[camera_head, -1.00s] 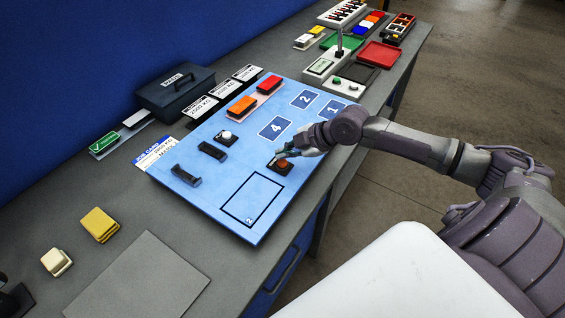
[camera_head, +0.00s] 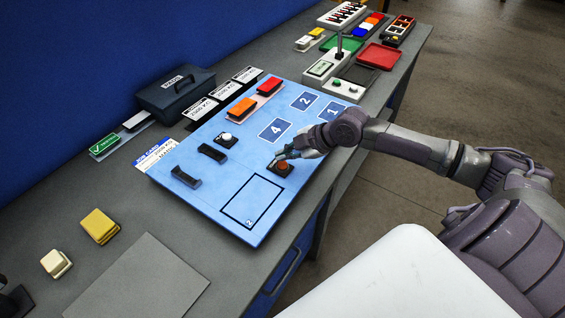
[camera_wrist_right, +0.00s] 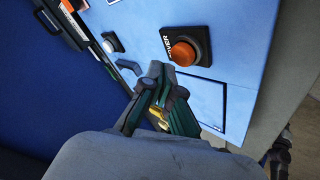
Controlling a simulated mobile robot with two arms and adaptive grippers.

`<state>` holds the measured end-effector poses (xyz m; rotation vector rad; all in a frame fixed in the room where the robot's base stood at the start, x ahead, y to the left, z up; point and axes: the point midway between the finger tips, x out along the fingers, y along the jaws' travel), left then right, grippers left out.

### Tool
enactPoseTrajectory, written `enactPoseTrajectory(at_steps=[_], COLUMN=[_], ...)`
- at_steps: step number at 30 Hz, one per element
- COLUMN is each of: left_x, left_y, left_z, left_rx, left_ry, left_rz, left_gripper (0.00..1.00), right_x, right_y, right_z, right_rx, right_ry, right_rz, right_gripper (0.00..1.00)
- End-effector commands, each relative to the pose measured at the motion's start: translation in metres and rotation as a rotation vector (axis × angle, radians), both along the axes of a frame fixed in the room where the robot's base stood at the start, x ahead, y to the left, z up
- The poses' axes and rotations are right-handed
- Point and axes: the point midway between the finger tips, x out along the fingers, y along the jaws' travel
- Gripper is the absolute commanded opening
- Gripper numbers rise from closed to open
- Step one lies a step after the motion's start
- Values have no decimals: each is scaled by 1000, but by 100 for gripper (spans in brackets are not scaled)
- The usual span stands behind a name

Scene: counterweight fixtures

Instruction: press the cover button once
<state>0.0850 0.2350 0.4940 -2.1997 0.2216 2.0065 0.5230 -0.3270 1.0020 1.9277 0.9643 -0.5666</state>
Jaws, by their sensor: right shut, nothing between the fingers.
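The cover button (camera_head: 283,166) is a round orange-red button on a black square base, on the blue board (camera_head: 207,198). It also shows in the right wrist view (camera_wrist_right: 183,52), just beyond the fingertips. My right gripper (camera_head: 277,158) is shut and empty, with its fingertips close beside the button on its far side in the head view. In the right wrist view the closed fingers (camera_wrist_right: 162,75) point toward the button's edge. I cannot tell whether they touch it. My left gripper is not clearly in view.
A white button (camera_head: 225,138) and two black handles (camera_head: 185,177) are on the board. Orange and red blocks (camera_head: 242,107) lie farther back. A dark case (camera_head: 176,90) stands by the blue wall. A grey mat (camera_head: 140,280) and yellow blocks (camera_head: 100,226) lie left of the board.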

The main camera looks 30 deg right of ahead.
Motion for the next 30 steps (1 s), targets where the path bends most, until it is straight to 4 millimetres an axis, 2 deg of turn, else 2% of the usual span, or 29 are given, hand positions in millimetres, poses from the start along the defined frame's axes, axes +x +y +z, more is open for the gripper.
enactPoseTrajectory(at_steps=[12,30], left_x=[0,0], left_y=[0,0], left_z=[-4,-5], left_rx=[0,1], left_ry=[0,0], left_rz=[1,1], left_gripper=[0,0], right_x=[0,0], right_y=[0,0], right_z=[-9,-11], right_rx=[1,0], right_ry=[1,0], right_rz=[0,0], right_gripper=[0,0])
